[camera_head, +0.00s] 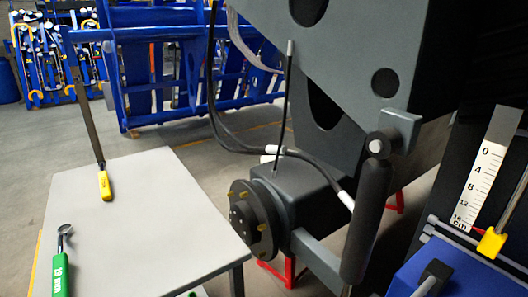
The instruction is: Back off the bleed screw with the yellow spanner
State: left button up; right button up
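A tool with a yellow handle (105,186) is at the back of the grey table (150,225). A long dark bar rises in the picture from the handle past the table's back edge; I cannot tell whether it stands up or overhangs, and no spanner head is clear. A green-handled spanner (60,275) marked "10 mm" lies at the table's front left. The bleed screw cannot be made out for certain. White fittings (270,155) show where hoses meet the grey axle housing (295,185). Neither of my grippers is in view.
A dark hub (252,218) with yellow studs faces the table's right edge. A dark cylinder (368,215) hangs in front of the chassis (350,50). At right are a centimetre scale (484,185), a yellow block (492,243) and a blue box (450,270). Blue frames stand behind.

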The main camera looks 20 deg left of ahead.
aim_at(104, 183)
jog(key=u, duration=1.85)
jog(key=z, duration=2.5)
jog(key=u, duration=2.5)
jog(key=j, duration=0.2)
